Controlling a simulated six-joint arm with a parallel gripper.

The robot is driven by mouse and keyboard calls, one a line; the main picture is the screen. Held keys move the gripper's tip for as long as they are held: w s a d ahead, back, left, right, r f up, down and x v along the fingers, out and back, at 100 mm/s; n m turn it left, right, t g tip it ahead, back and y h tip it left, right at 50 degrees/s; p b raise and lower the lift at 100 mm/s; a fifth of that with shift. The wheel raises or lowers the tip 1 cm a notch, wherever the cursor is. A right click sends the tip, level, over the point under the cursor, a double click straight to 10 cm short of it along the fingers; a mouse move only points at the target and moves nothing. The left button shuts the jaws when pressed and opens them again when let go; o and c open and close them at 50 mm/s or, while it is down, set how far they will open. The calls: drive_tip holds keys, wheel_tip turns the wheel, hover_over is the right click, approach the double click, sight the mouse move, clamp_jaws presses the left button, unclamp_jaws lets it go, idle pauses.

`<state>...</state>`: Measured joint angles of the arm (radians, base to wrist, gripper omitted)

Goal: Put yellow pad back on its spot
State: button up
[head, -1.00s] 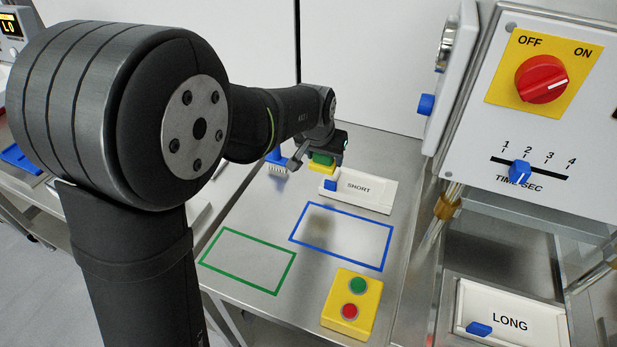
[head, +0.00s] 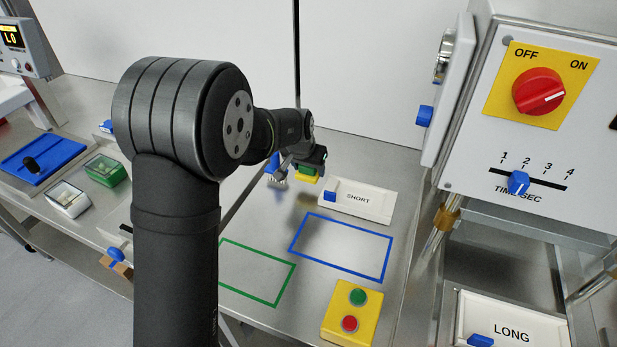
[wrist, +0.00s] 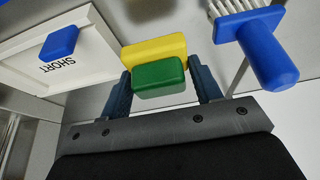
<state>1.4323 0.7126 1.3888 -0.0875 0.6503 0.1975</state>
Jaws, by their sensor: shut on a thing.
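My gripper (head: 310,162) is shut on the green block-shaped handle (wrist: 158,77) of the yellow pad (wrist: 152,48), one finger on each side. The yellow pad (head: 305,178) is small in the head view, near the back of the steel table, and seems held above it, with a dark shadow in front. A blue rectangle outline (head: 340,272) on the table is empty. A green rectangle outline (head: 262,299) beside it looks empty, but my arm hides its left part.
A white SHORT tray (head: 372,208) with a blue tab lies right of the pad. A blue brush (wrist: 262,48) with white bristles is close on the other side. A yellow button box (head: 368,300) stands at the front. A control panel (head: 560,165) rises at the right.

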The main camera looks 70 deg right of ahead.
sight(307, 174)
drive_tip(key=shift+f, duration=1.95)
drive_tip(key=shift+f, duration=0.2)
drive_tip(key=o, duration=0.7)
drive_tip(key=shift+c, duration=0.2)
drive_tip(key=v, duration=1.2)
drive_tip(key=shift+r, duration=0.25)
drive_tip(key=shift+f, duration=0.15)
